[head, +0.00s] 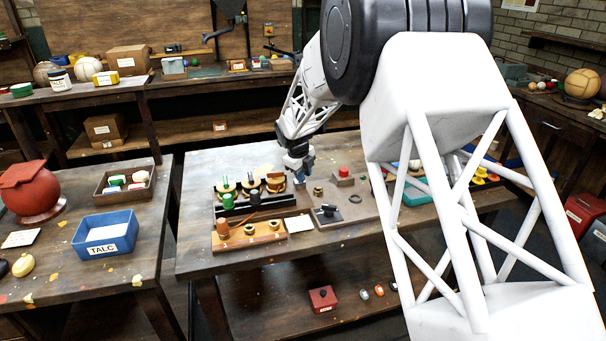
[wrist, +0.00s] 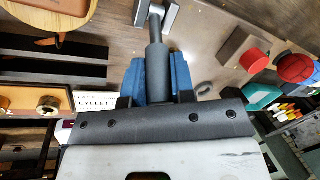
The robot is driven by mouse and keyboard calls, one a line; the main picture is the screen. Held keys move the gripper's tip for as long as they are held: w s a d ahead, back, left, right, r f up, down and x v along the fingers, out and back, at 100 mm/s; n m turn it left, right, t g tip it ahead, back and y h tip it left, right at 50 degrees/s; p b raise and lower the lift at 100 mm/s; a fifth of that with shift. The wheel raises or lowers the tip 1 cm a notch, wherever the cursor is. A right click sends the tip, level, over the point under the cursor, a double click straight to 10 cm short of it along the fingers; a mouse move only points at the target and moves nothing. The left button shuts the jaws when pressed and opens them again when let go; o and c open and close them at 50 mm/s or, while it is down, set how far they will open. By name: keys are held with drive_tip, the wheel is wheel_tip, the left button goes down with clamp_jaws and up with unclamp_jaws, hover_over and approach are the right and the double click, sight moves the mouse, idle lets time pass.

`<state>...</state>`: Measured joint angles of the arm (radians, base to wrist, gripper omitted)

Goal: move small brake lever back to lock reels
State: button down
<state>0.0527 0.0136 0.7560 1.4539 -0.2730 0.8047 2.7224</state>
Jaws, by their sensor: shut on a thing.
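In the wrist view my gripper (wrist: 158,80) has blue fingers shut around a dark grey cylindrical grip (wrist: 156,62). The grip narrows to a thin rod that reaches a pale metal bracket (wrist: 157,14) at the top edge; this looks like the small brake lever. In the head view my gripper (head: 302,176) is over the back middle of the bench, by several upright reels (head: 250,183) on a dark stand. The lever in the fingers is too small to make out there.
A red button on a grey block (head: 343,173) stands right of the gripper. A dark knobbed fitting (head: 327,211) sits in front of it. A wooden rack (head: 258,240) and a white card (head: 298,223) lie at the front left. The blue TALC box (head: 105,235) is on another bench.

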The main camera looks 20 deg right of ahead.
drive_tip(key=shift+w+g, duration=0.15)
drive_tip(key=shift+g, duration=0.15)
drive_tip(key=shift+w+r+n+g, duration=0.2)
drive_tip(key=shift+w+g, duration=0.55)
drive_tip(key=shift+g, duration=0.45)
drive_tip(key=shift+w+r+n+g, duration=0.15)
drive_tip(key=shift+w+g, duration=0.6)
drive_tip(key=shift+g, duration=0.45)
drive_tip(key=shift+w+f+g, duration=0.1)
drive_tip(key=shift+w+g, duration=0.65)
drive_tip(key=shift+g, duration=0.35)
drive_tip(key=shift+w+f+g, duration=0.1)
drive_tip(key=shift+w+g, duration=0.6)
drive_tip(key=shift+g, duration=0.4)
drive_tip(key=shift+n, duration=0.25)
drive_tip(key=c, duration=1)
unclamp_jaws()
drive_tip(key=shift+o, duration=0.2)
drive_tip(key=shift+w, duration=0.1)
drive_tip(key=v, duration=0.7)
drive_tip(key=shift+w+a+r, duration=0.2)
drive_tip(key=shift+w, duration=0.05)
